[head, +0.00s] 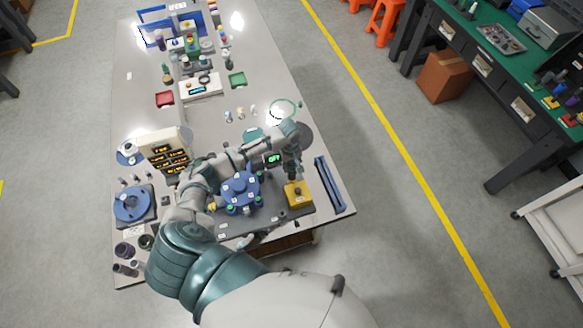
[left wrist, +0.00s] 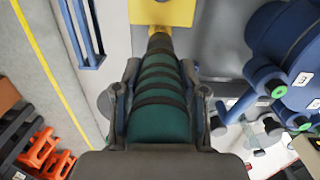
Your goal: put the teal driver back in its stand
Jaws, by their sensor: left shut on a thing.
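The teal driver (left wrist: 160,105), with dark bands around its handle, is between the two fingers of my left gripper (left wrist: 160,112) in the left wrist view. My left gripper (head: 292,167) is shut on it. In the head view it is above the yellow block-like stand (head: 298,195) near the table's front right. The stand also shows at the top of the left wrist view (left wrist: 160,12). The driver's dark nose points at the stand and overlaps its edge. I cannot tell whether the tip touches or enters it. My right gripper is not in view.
A blue fixture with round knobs (head: 240,190) stands left of the stand. A long blue rail-like tray (head: 329,185) lies to its right, near the table edge. A dark display box with labels (head: 168,155) and a blue round device (head: 132,205) are further left.

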